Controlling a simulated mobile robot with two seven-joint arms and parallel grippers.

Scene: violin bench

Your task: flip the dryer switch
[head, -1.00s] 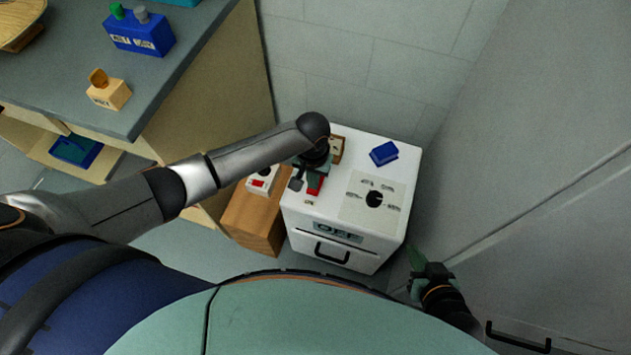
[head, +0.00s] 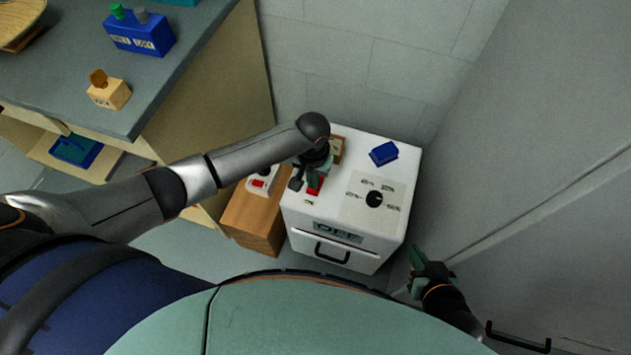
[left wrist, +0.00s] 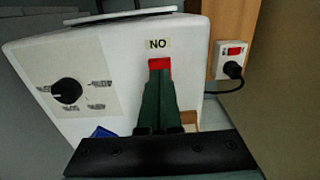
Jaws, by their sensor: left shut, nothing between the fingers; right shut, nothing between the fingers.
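The dryer is a white cabinet (head: 300,216) with a red switch (head: 315,188) on its top, also seen in the left wrist view (left wrist: 159,64) beside a small label (left wrist: 158,43). My left gripper (head: 312,179) is shut and empty, pointing down at the switch; its dark green fingers (left wrist: 157,82) overlap the switch and hide part of it. I cannot tell whether they touch it. The front display (head: 339,231) appears to read OFF. My right gripper (head: 422,262) is shut and empty, right of the dryer and away from the switch.
A black dial (head: 375,198) and a blue object (head: 383,153) are on the dryer top. A wooden block (head: 256,222) with a white socket box (head: 262,181) stands at its left. Walls close in behind and right; a workbench (head: 170,75) stands left.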

